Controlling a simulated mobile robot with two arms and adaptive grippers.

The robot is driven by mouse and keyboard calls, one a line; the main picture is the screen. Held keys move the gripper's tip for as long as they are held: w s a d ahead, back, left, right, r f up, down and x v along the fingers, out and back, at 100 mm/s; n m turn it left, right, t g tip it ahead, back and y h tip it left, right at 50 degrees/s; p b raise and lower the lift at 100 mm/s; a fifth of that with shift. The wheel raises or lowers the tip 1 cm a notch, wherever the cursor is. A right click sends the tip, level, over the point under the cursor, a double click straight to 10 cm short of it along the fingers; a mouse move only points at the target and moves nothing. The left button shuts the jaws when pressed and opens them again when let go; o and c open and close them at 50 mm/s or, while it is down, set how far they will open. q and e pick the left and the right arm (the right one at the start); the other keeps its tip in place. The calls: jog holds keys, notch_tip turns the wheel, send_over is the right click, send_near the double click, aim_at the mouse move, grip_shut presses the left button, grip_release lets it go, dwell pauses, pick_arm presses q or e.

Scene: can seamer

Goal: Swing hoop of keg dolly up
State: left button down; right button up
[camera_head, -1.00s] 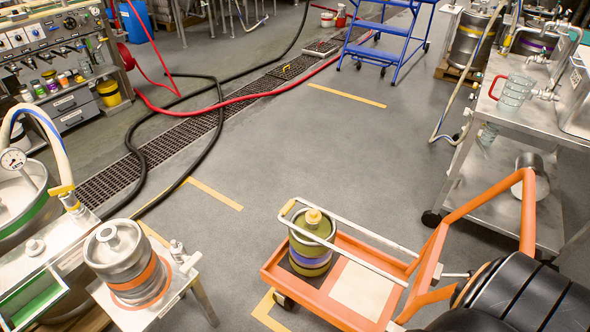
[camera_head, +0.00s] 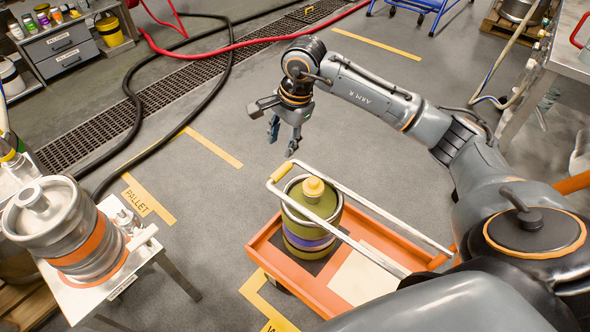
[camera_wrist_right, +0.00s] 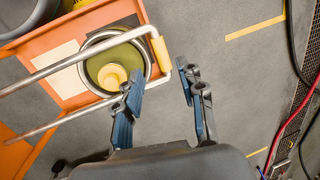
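The orange keg dolly (camera_head: 262,246) stands on the floor at the lower middle of the head view. Its metal hoop (camera_head: 381,211) lies low around the olive keg (camera_head: 304,244), with a yellow grip (camera_head: 281,172) at the far end. My right gripper (camera_head: 282,142) is open and empty, above and beyond the yellow grip. In the right wrist view, the open fingers (camera_wrist_right: 158,88) point toward the hoop's yellow grip (camera_wrist_right: 161,54) and appear apart from it. My left gripper is not in view.
A steel keg (camera_head: 68,236) stands on a small metal table (camera_head: 87,297) at left. Hoses (camera_head: 222,85) and a floor drain (camera_head: 95,131) run behind. A steel bench (camera_head: 560,48) is at upper right. Floor left of the dolly is clear.

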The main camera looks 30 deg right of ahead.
jog(key=d, duration=0.1)
jog(key=b, duration=0.2)
send_near(281, 171)
jog(key=shift+h, duration=0.4)
jog(key=f, duration=0.2)
jog(key=a+f, duration=0.1)
jog(key=f, duration=0.1)
jog(key=w+f, duration=0.1)
jog(key=f, duration=0.2)
jog(key=shift+w+a+f, duration=0.1)
jog(key=shift+a+f, duration=0.05)
jog(key=shift+a, duration=0.05)
jog(key=shift+w+f, duration=0.1)
jog(key=shift+f, duration=0.4)
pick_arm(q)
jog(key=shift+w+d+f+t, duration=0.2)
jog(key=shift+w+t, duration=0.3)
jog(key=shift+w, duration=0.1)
pick_arm(e)
grip_shut()
